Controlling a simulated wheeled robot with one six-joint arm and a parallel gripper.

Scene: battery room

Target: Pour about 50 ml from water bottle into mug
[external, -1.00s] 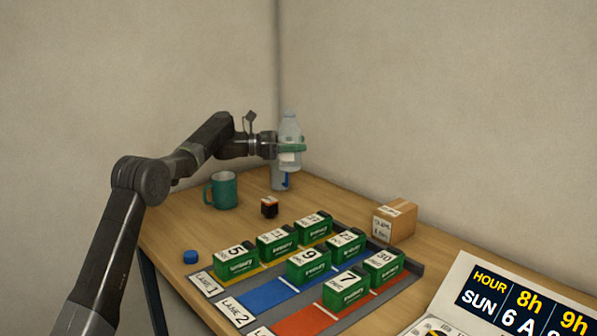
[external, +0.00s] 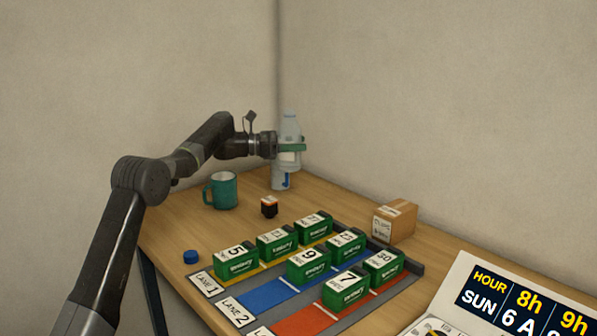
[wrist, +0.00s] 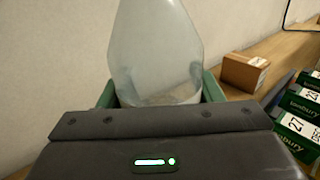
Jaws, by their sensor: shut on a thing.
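The water bottle (external: 290,127) is clear and pale, held roughly upright above the back of the table. My gripper (external: 291,146) is shut on it, with green fingers around its body. In the wrist view the bottle (wrist: 157,45) rises between the fingers (wrist: 160,98), and its top is cut off by the frame. The teal mug (external: 223,191) stands upright on the table, left of the bottle and apart from it. The mug's inside bottom is hidden.
A pale container with a blue mark (external: 280,180) stands below the bottle. A small black-and-orange item (external: 269,207), a blue cap (external: 190,257), a cardboard box (external: 395,221) and several green batteries on a lane tray (external: 263,302) are nearby. Walls stand close behind.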

